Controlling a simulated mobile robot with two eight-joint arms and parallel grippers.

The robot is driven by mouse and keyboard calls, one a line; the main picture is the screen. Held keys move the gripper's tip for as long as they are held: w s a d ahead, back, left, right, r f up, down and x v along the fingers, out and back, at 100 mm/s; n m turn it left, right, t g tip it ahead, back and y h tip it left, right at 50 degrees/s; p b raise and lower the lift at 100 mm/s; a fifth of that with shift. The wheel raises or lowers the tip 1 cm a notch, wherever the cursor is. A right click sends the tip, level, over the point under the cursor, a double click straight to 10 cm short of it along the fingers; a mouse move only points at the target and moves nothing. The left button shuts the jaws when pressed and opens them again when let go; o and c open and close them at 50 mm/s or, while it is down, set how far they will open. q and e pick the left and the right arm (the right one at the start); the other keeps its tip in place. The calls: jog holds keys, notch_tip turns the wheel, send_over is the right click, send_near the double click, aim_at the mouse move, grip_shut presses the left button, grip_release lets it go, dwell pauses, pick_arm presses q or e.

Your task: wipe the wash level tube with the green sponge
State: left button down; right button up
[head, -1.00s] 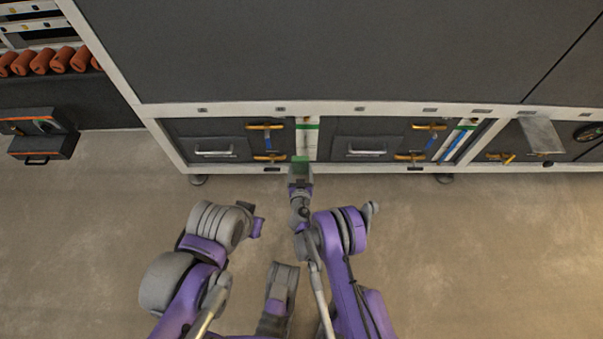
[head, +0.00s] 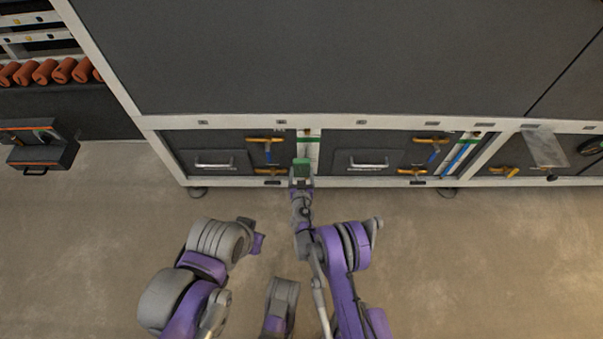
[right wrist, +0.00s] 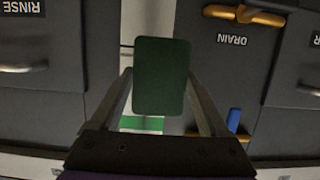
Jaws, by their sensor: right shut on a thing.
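The green sponge (head: 302,168) is a small block held upright at the tip of my right gripper (head: 301,183). In the right wrist view, the sponge (right wrist: 161,76) sits between the two fingers of the right gripper (right wrist: 162,105), which is shut on it. A white level tube strip (head: 308,148) with a green band runs behind the sponge, between two dark panels. The sponge covers its lower part; I cannot tell whether they touch. No wash label is readable.
Yellow-handled valves (head: 265,141) flank the tube, one marked DRAIN (right wrist: 243,15) in the right wrist view. A handled dark panel (head: 367,160) lies right. Another tube strip (head: 461,152) stands farther right. The floor (head: 480,260) in front is clear.

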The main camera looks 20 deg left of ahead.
jog(key=shift+w+a+b, duration=0.25)
jog(key=shift+w+b, duration=0.15)
jog(key=shift+w, duration=0.5)
jog(key=shift+d, duration=0.1)
